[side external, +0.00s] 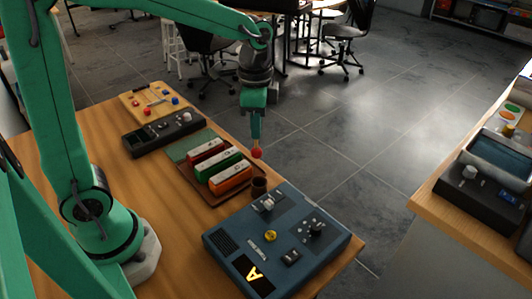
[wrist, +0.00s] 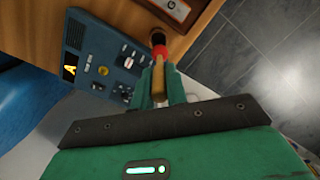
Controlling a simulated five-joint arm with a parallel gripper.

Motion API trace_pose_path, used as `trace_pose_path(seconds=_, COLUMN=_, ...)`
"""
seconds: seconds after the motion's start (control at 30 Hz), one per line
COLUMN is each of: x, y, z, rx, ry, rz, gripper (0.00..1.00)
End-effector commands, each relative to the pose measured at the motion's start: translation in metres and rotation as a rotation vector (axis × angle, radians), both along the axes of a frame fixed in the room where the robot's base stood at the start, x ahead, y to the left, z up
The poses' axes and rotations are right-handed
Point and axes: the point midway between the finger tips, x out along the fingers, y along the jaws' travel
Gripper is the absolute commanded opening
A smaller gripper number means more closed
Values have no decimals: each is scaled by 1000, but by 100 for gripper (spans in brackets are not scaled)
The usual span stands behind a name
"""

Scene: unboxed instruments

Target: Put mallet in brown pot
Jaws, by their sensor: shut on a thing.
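My gripper (side external: 257,136) is shut on the mallet and holds it in the air with its head down. The mallet's red head (side external: 257,153) shows just below the fingertips in the side view. In the wrist view the fingers (wrist: 160,84) close around the light wooden handle (wrist: 159,78), and the red head (wrist: 160,52) points away from the gripper. The small brown pot (side external: 259,186) stands on the table below the mallet, apart from it in the side view. In the wrist view the pot (wrist: 158,38) shows just beyond the head, partly hidden by it.
A blue-grey control box (side external: 283,244) stands right beside the pot. A brown tray (side external: 206,190) with red, green and orange instruments lies to its left. A dark console (side external: 163,134) and a wooden board (side external: 150,102) are farther back. The table edge is close to the pot.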

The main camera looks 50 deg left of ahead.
Motion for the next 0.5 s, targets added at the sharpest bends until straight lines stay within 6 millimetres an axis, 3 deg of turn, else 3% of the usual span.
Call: trace_pose_path(seconds=0.5, x=-1, y=-8, z=-3, rx=0, ry=1, rz=0, gripper=0)
